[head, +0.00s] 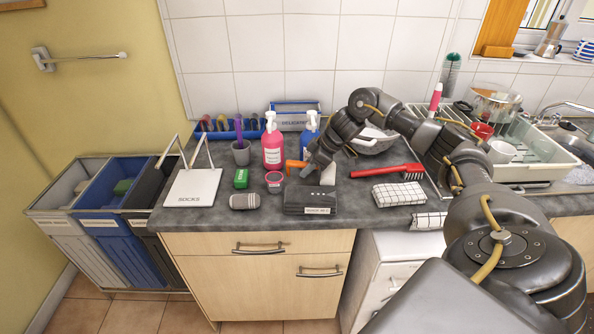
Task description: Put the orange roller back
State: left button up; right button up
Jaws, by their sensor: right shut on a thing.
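The orange roller (293,166) shows as a small orange piece at the left side of my right gripper (312,171). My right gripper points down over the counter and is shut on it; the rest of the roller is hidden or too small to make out. Just below and in front is a dark grey box (297,197) with a white label at its front. A white piece (328,174) stands at its back right. I cannot tell whether the roller touches the box. My left gripper is not in view.
A pink pump bottle (272,152) and a blue one (308,137) stand close behind. A red brush (388,171) and checkered cloth (398,193) lie right, before the dish rack (530,168).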

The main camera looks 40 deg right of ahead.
aim_at(299, 167)
jog(key=shift+w+a+f+p, duration=0.4)
jog(key=shift+w+a+p, duration=0.15)
jog(key=shift+w+a, duration=0.1)
jog(key=shift+w+a+f+p, duration=0.4)
jog(key=shift+w+a+p, duration=0.1)
jog(key=shift+w+p, duration=0.1)
jog(key=shift+w+f, duration=0.1)
jog(key=shift+f, duration=0.1)
jog(key=shift+f, duration=0.2)
jog(key=o, duration=0.9)
